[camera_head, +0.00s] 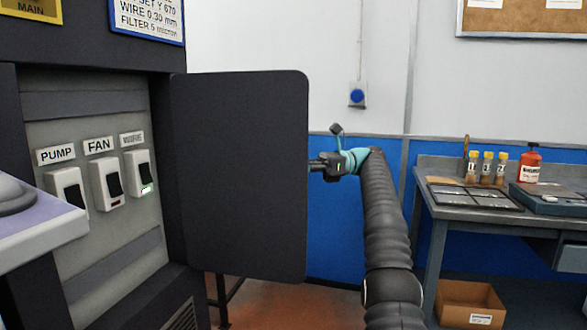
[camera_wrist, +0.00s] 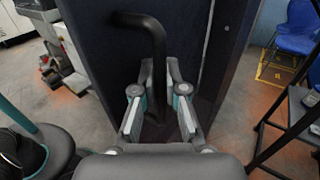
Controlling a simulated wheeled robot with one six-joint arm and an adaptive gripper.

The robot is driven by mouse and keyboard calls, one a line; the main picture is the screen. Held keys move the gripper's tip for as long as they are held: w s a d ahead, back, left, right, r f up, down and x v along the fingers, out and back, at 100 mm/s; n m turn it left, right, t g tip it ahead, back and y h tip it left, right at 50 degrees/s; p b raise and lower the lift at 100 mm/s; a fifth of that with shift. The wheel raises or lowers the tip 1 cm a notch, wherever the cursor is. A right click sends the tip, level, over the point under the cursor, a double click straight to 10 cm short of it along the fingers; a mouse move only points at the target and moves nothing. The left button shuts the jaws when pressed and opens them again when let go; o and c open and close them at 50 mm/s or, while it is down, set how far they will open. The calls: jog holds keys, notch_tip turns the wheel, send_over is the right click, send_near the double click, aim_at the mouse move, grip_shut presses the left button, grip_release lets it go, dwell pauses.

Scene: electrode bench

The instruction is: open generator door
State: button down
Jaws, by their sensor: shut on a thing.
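The generator door (camera_head: 240,175) is a dark panel that stands swung open, hinged at its left side, with the switch panel (camera_head: 90,150) uncovered beside it. In the wrist view the door (camera_wrist: 205,50) shows a dark bent bar handle (camera_wrist: 157,45). My gripper (camera_wrist: 160,88) is shut on the handle, whose lower part lies between the fingers. In the head view my gripper (camera_head: 322,165) is at the door's right edge, partly hidden behind the door. The handle is hidden in that view.
Switches marked PUMP (camera_head: 67,187) and FAN (camera_head: 108,183) and a third lit green (camera_head: 141,172) sit inside the cabinet. A workbench (camera_head: 430,185) with bottles stands at right, a cardboard box (camera_head: 470,303) below it.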

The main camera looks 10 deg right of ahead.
jog(key=c, duration=1.2)
grip_release()
jog(key=shift+s+a+r, duration=0.1)
jog(key=shift+s+a, duration=0.05)
